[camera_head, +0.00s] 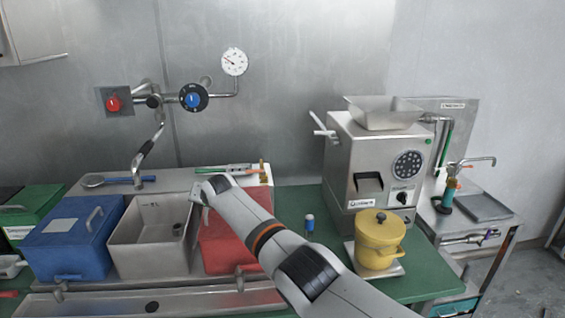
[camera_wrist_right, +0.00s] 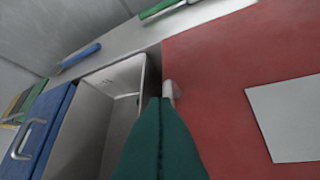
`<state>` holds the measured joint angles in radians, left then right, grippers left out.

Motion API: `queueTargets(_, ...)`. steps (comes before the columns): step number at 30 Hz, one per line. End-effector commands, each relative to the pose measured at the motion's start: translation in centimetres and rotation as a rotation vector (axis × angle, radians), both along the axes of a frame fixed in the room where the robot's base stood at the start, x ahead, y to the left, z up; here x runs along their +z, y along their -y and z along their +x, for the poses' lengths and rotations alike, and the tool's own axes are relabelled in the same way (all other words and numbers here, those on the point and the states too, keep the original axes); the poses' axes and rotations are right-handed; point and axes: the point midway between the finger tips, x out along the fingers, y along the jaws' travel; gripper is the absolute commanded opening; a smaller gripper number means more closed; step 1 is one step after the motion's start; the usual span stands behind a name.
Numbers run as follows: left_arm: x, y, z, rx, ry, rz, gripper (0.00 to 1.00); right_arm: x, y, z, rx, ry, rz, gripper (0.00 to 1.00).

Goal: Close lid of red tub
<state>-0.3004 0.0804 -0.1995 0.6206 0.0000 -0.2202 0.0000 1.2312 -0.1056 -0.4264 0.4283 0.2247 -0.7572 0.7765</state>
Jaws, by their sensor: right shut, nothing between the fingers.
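The red tub (camera_head: 216,238) stands right of an open steel basin in the head view. My right arm crosses in front of it and hides much of it. In the right wrist view its red lid (camera_wrist_right: 225,60) fills the right side, with a pale label (camera_wrist_right: 288,118) on it. I cannot tell if the lid lies fully flat. My right gripper (camera_head: 203,190) is at the tub's upper left side, over the edge next to the basin. Its green fingers show in the right wrist view (camera_wrist_right: 160,105), shut and empty, close to a small pale part beside the lid. My left gripper is not in view.
The open steel basin (camera_head: 117,246) and a blue lidded tub (camera_head: 50,247) stand to the left, with a green tub (camera_head: 35,208) beyond. A yellow pot (camera_head: 378,246) and the grinder (camera_head: 347,150) stand right. A blue-capped item (camera_head: 310,222) is on the green counter.

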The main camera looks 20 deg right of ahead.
Motion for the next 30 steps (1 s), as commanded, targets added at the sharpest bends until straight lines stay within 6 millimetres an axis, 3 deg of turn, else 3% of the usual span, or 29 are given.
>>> queueTargets(1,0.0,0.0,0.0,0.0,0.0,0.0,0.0,-0.7,-0.1,-0.2,0.001,-0.014,0.001,0.0)
queueTargets(5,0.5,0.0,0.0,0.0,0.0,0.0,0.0,-0.2,0.0,-0.2,-0.001,-0.015,0.001,0.0)
queueTargets(14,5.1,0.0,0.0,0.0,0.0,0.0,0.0,5.1,1.8,0.1,-0.002,-0.003,0.002,0.0)
queueTargets(15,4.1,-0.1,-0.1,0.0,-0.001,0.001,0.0,4.1,1.6,-0.2,0.001,-0.004,0.002,0.0)
queueTargets(17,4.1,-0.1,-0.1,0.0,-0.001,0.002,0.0,4.5,1.6,-0.5,0.003,-0.002,0.002,0.0)
queueTargets(30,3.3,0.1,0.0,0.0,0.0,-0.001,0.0,8.2,1.3,-4.3,0.0,0.005,0.002,0.0)
